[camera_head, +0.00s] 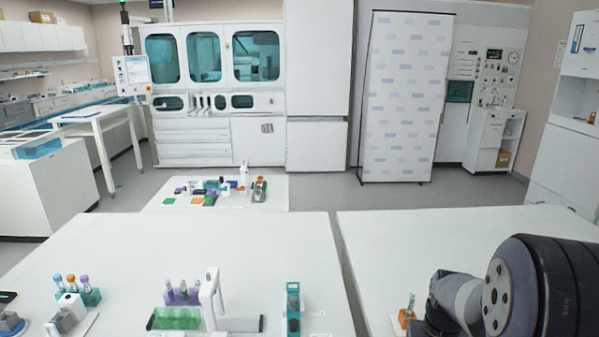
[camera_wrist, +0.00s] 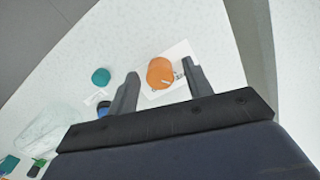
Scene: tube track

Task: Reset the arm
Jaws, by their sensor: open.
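My gripper (camera_wrist: 160,68) shows in the wrist view with its two dark fingers spread apart and nothing held between them. An orange holder (camera_wrist: 159,76) lies beyond the fingertips, in line with the gap, on a white card on the white table. How far it is from the fingers I cannot tell. In the head view, my arm reaches in from the right over the right table, and the gripper itself is hidden. An orange block (camera_head: 406,319) with a small tube standing in it is beside the arm there.
The left table holds a tube rack with purple tubes (camera_head: 181,293), a green tray (camera_head: 176,318), a white stand (camera_head: 213,295) and a teal device (camera_head: 293,308). A narrow gap (camera_head: 345,270) separates the two tables. The far part of the right table (camera_head: 440,235) is clear.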

